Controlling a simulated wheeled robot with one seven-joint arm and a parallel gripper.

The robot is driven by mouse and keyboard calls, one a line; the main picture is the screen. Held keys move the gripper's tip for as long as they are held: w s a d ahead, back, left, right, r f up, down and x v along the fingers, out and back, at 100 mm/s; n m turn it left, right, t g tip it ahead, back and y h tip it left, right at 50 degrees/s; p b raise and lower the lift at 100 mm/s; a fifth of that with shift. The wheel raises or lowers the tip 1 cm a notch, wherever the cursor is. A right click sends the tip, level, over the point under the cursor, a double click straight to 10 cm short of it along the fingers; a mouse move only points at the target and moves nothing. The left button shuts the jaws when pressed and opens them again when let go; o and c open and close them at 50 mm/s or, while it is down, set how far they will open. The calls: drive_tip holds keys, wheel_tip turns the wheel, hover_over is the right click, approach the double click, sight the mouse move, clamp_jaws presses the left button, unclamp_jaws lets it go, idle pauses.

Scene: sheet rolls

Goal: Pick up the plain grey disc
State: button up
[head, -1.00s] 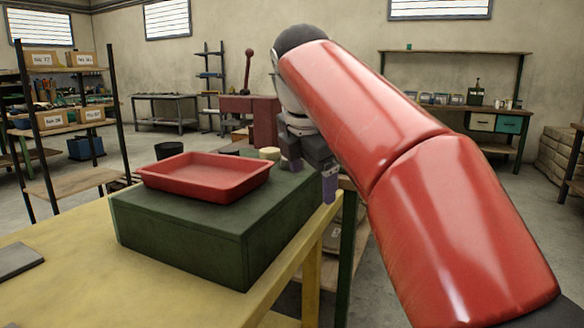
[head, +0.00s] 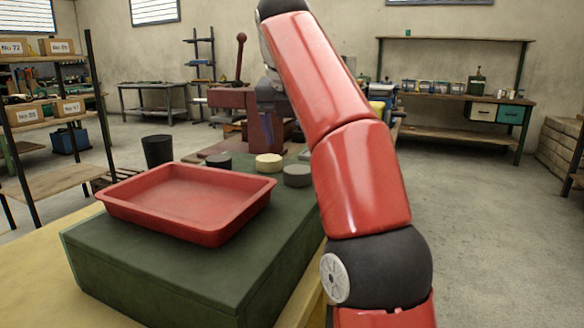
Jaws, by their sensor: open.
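A plain grey disc (head: 297,177) lies flat on the green block's top, right of the red tray and close to my arm. A cream disc (head: 269,164) lies just behind and left of it, and a dark disc (head: 218,161) lies farther left. The gap between the fingers is hard to make out from here.
The shallow red tray (head: 187,196) sits on the front of the green block (head: 190,278), on a yellow table (head: 35,262). A black cup (head: 157,150) stands behind the tray. Dark reddish machinery (head: 232,98) stands behind my gripper. Shelves (head: 48,124) stand at the left.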

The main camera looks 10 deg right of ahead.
sight(298, 169)
drive_tip(key=shift+w+f, duration=0.2)
drive_tip(key=shift+f, duration=0.05)
drive_tip(key=shift+s+x, duration=0.2)
drive_tip(key=shift+x, duration=1.25)
drive_tip(key=shift+s+x, duration=0.25)
drive_tip(key=shift+x, duration=1.2)
drive_tip(key=shift+w+d+f, duration=0.1)
drive_tip(key=shift+w+f, duration=0.15)
drive_tip(key=shift+f, duration=0.35)
drive_tip(key=c, duration=1.1)
drive_tip(key=shift+r, duration=0.1)
